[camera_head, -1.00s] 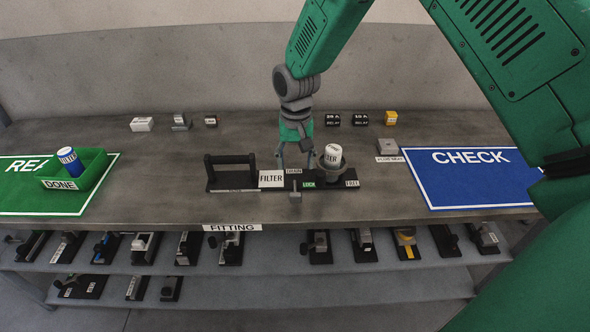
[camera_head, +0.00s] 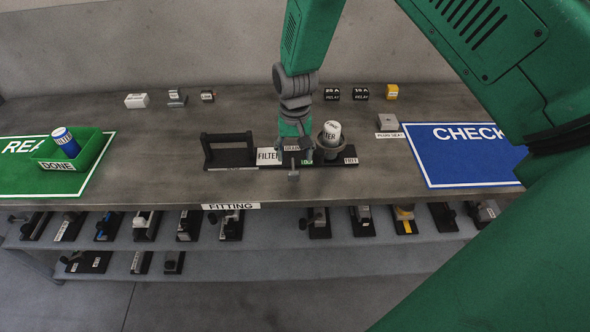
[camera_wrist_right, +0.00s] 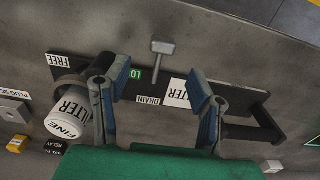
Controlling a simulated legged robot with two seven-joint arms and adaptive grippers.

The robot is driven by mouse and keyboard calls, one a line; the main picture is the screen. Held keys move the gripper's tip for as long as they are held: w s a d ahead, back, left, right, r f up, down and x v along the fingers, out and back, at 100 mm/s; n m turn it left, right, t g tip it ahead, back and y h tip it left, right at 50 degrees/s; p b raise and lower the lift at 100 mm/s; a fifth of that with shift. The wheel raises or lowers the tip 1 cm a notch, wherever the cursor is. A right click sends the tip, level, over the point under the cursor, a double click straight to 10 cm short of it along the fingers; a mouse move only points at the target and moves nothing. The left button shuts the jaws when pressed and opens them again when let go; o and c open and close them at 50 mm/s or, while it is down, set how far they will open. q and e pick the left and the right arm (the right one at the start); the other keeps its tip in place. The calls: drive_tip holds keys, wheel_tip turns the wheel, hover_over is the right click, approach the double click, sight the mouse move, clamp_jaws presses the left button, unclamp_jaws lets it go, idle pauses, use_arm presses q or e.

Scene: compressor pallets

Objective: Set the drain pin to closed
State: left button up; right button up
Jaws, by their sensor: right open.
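The drain pin (camera_head: 293,174) is a small grey T-shaped piece at the front edge of the black filter pallet (camera_head: 345,163); it also shows in the right wrist view (camera_wrist_right: 162,58), near a green LOCK label (camera_wrist_right: 136,77) and the white DRAIN label (camera_wrist_right: 148,100). My right gripper (camera_head: 294,158) is above the pallet, just behind the pin. In the wrist view its blue-grey fingers (camera_wrist_right: 161,82) are spread wide, with the pin beyond and between their tips, not touched. The FREE label (camera_wrist_right: 58,61) is at the pallet's far end. My left gripper is not in view.
A white FINE filter (camera_head: 331,132) stands in a round holder on the pallet, close to my right gripper. A black handle (camera_head: 227,146) rises at the pallet's left. A green DONE bin (camera_head: 85,155) is at left and the blue CHECK mat (camera_head: 460,165) at right.

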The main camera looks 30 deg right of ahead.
sight(295, 170)
drive_tip(key=f, duration=0.6)
drive_tip(key=shift+w+a+f, duration=0.15)
drive_tip(key=shift+w+a, duration=0.05)
drive_tip(key=shift+a, duration=0.2)
drive_tip(key=shift+s+d+f, duration=0.1)
drive_tip(key=shift+d+f, duration=0.3)
drive_tip(key=shift+f, duration=0.35)
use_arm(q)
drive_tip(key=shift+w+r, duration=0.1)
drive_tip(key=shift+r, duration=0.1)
use_arm(e)
drive_tip(key=shift+d, duration=0.1)
